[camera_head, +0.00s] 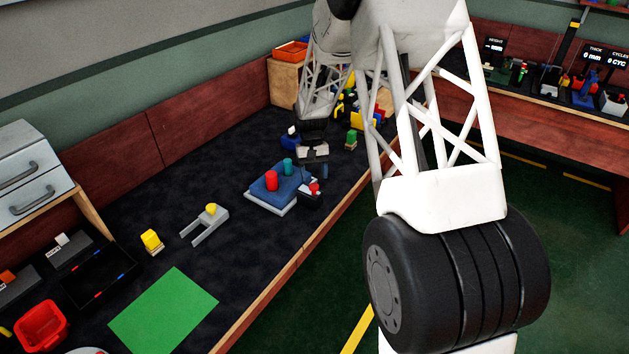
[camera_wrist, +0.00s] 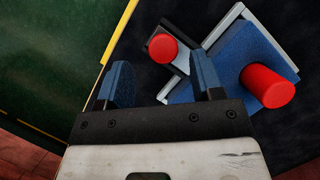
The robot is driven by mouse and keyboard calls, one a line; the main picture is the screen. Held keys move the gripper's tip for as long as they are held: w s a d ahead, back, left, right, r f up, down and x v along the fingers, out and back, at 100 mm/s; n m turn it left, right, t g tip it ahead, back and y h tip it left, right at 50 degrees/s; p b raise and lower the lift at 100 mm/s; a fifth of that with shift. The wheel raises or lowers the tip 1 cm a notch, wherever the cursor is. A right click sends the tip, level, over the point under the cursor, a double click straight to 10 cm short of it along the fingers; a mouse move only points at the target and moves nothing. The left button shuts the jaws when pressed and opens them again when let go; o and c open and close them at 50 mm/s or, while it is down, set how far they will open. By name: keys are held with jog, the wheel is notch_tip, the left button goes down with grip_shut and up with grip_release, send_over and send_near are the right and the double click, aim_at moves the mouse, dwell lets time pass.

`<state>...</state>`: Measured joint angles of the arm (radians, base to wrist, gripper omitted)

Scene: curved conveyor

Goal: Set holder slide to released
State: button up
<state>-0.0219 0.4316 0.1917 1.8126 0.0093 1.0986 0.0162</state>
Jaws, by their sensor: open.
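A fixture with a blue block (camera_head: 272,189) on a pale base plate (camera_head: 266,204) sits on the dark bench. A red cylinder (camera_head: 271,180) and a teal cylinder (camera_head: 288,167) stand up from it. A dark piece with a red knob (camera_head: 315,188) is at its right side; it looks like the holder slide, but its setting cannot be told. In the wrist view the red knob (camera_wrist: 163,48) lies just beyond and between my fingertips, with the blue block (camera_wrist: 240,58) and red cylinder (camera_wrist: 268,87) to the right. My gripper (camera_wrist: 163,72) is open and empty, above the knob.
A grey forked part (camera_head: 205,226) with a yellow knob, a yellow block (camera_head: 151,240) and a green sheet (camera_head: 164,311) lie to the left. A green block (camera_head: 351,139) and a blue item (camera_head: 290,138) stand behind. The wooden bench edge (camera_head: 290,272) runs close by on the right.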

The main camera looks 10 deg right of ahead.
jog(key=shift+v, duration=2.15)
jog(key=s+d+r+t, duration=0.1)
jog(key=s+r+t, duration=0.3)
jog(key=s+r, duration=1.7)
jog(key=s+d+r+t, duration=0.1)
jog(key=s+r+t, duration=0.1)
jog(key=s, duration=2.4)
jog(key=shift+s+t, duration=0.2)
jog(key=shift+t, duration=0.4)
jog(key=shift+d, duration=0.1)
